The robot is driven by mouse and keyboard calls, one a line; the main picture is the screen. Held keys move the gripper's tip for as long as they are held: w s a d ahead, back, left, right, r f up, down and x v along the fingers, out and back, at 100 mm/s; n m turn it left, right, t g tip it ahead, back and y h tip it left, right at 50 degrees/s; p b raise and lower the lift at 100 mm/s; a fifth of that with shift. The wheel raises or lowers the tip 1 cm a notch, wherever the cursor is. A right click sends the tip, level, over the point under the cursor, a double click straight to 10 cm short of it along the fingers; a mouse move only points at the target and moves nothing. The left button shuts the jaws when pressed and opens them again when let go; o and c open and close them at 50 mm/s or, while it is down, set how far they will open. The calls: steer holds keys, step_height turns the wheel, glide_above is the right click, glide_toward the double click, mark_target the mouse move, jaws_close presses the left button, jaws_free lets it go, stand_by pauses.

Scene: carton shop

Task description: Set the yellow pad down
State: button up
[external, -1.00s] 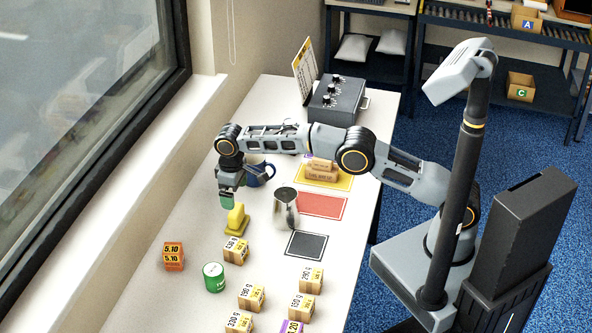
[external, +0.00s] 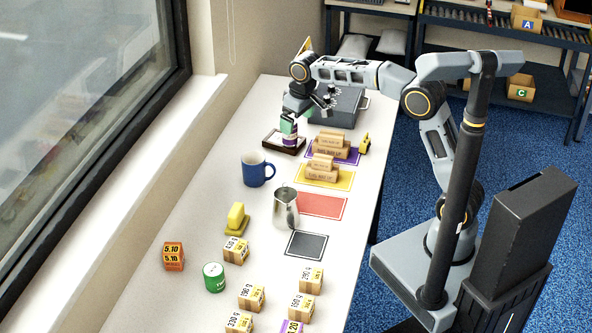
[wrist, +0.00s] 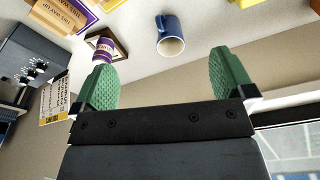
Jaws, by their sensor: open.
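The yellow pad (external: 237,219), a block with a raised handle, stands on the white table left of the steel jug. A yellow piece, probably the same pad, is cut off at the top of the wrist view (wrist: 242,3). My gripper (external: 289,125) is well away from it, over the far part of the table. Its green fingers are spread wide with nothing between them in the wrist view (wrist: 165,84). In the external view they overlap a purple and white jar (wrist: 103,50) on a dark tray (external: 270,142); I cannot tell whether they touch it.
A blue mug (external: 254,170) and the steel jug (external: 286,210) stand mid-table. Cartons stand on yellow (external: 340,182) and purple mats. The red (external: 322,206) and black (external: 306,244) mats look bare. A grey control box (external: 345,105) is at the back; several price-marked blocks are in front.

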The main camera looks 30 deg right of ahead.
steer(key=s+d+r+m+t, duration=0.1)
steer(key=s+d, duration=0.3)
steer(key=d, duration=0.4)
steer(key=s+d+r+m+t, duration=0.1)
steer(key=s+d+m, duration=0.1)
steer(key=s+d, duration=0.4)
steer(key=s+d+f+m, duration=0.2)
steer(key=s+d+f, duration=0.3)
steer(key=s+d, duration=0.5)
steer(key=shift+s+f+t+h, duration=0.2)
steer(key=shift+s+t+h, duration=0.2)
steer(key=shift+s, duration=0.15)
